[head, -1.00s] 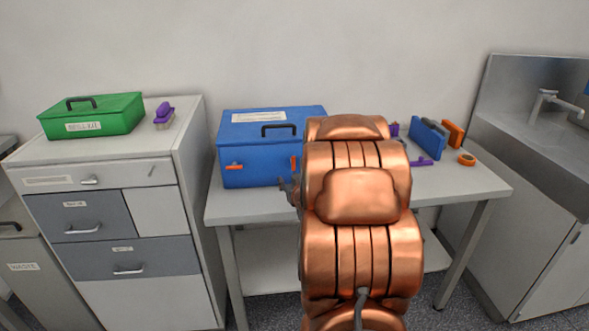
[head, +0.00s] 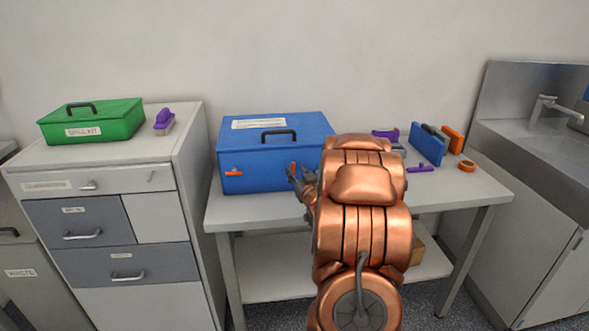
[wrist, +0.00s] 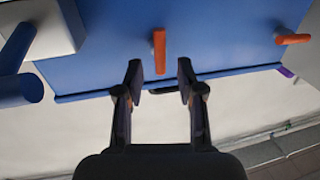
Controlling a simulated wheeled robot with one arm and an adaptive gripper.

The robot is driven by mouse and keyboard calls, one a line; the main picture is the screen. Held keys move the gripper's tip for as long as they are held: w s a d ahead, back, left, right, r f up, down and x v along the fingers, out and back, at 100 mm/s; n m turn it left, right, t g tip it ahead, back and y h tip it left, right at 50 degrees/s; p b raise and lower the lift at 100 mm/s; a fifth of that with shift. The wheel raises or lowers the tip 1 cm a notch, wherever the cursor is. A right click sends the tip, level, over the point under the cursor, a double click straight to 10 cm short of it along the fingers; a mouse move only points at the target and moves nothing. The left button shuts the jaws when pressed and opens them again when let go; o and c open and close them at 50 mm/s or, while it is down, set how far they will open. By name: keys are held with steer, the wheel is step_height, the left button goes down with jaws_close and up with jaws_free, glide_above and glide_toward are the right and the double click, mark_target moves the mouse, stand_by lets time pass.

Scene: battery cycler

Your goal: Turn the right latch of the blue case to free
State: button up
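The blue case (head: 265,152) stands closed on the table, with a black handle on its lid. Its right latch (head: 293,168) is orange and upright on the front face, partly covered by my gripper. In the wrist view the right latch (wrist: 160,48) points straight at the gap between my fingers, its end level with the fingertips. My gripper (wrist: 160,80) is open, one finger to each side of that line, holding nothing. Whether the latch is between the fingers in depth I cannot tell. The left latch (head: 234,173) lies level; the wrist view shows it at the right (wrist: 292,39).
Right of the case on the table (head: 455,188) are a blue block (head: 428,146), an orange block (head: 453,139), an orange ring (head: 467,166) and purple items. A drawer cabinet (head: 110,230) with a green box (head: 92,122) stands left. A sink is at right.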

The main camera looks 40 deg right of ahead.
mark_target(293, 168)
steer(key=shift+x, duration=1.35)
steer(key=shift+c, duration=0.3)
jaws_close()
